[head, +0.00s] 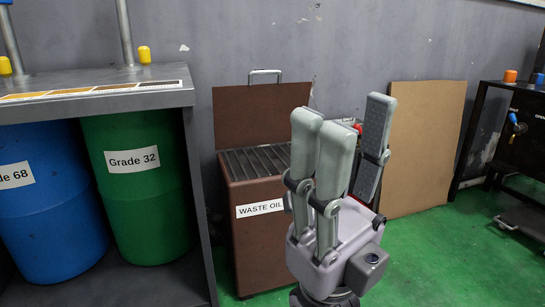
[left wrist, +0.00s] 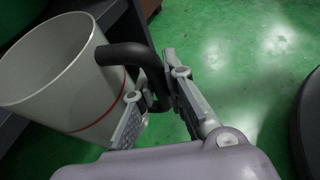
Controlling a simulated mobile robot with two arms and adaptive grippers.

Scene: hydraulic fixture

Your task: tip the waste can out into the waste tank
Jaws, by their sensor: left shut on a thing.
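The waste tank (head: 255,245) is a brown box labelled "WASTE OIL" against the wall in the head view. Its lid (head: 245,115) is raised, and a dark slatted grate (head: 262,162) covers its top. The waste can (left wrist: 55,75) is pale grey with a red band and a black handle (left wrist: 135,55); it shows only in the left wrist view. My left gripper (left wrist: 155,108) is shut on that handle. The can's mouth faces the upper left; no liquid shows inside. My right gripper (head: 345,120) is open and empty, fingers up, covering the tank's right side in the head view.
A metal bench (head: 95,90) with a blue drum (head: 45,215) and a green "Grade 32" drum (head: 140,200) stands left of the tank. A brown board (head: 425,150) leans on the wall at right, near a dark rack (head: 520,130). Green floor (head: 450,260) is clear at right.

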